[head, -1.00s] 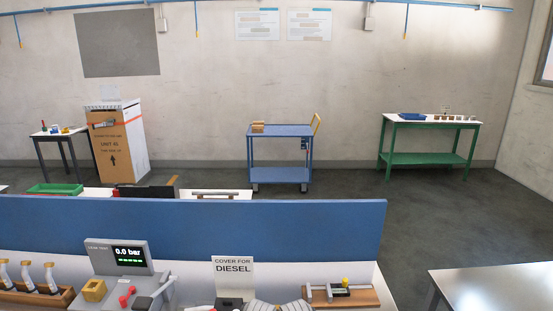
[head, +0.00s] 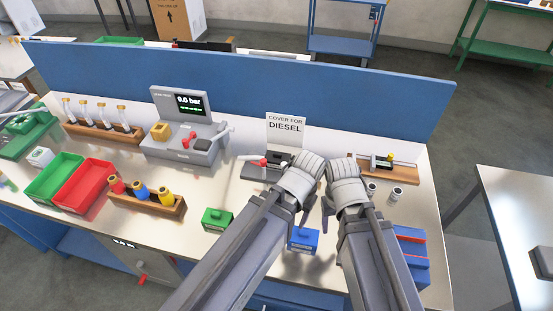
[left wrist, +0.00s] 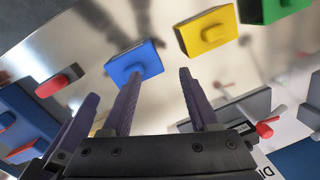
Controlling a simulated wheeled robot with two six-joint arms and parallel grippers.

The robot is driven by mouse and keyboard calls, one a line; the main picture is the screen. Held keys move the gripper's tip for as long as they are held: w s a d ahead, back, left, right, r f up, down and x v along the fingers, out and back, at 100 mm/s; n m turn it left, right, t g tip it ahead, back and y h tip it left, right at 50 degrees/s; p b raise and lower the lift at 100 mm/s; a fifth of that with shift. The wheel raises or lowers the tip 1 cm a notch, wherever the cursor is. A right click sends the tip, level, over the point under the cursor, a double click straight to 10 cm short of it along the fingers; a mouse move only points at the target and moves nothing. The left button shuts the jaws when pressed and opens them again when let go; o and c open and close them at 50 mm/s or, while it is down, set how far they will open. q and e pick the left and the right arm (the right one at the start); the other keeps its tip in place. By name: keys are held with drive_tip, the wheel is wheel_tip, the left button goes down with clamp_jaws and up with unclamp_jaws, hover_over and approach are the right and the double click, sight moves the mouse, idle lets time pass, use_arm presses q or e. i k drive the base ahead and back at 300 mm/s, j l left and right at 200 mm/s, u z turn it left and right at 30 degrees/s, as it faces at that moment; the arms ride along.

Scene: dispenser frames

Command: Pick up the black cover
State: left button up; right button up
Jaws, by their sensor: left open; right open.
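I cannot pick out a black cover for sure. A dark block (head: 279,159) sits on the grey fixture below the "COVER FOR DIESEL" sign (head: 286,130). A green cover (head: 218,219) and a blue cover (head: 303,239) lie on the bench. A yellow cover (left wrist: 207,32) shows between green and blue in the left wrist view, hidden by my left arm in the head view. My left gripper (left wrist: 160,75) is open and empty above the bench, near the blue cover (left wrist: 134,63). My right gripper (head: 328,205) is open beside it, partly hidden.
A pressure tester (head: 185,130), a green tray (head: 55,178), a red tray (head: 84,187) and a wooden bottle rack (head: 146,202) stand to the left. A wooden board (head: 388,172) is at the right. A blue panel (head: 230,82) closes the bench's back.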

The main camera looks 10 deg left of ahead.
sight(274, 159)
drive_tip(key=k+l+z, duration=0.2)
drive_tip(key=k+l, duration=0.15)
drive_tip(key=k+l+z, duration=0.25)
drive_tip(key=l, duration=0.3)
drive_tip(key=k, duration=0.05)
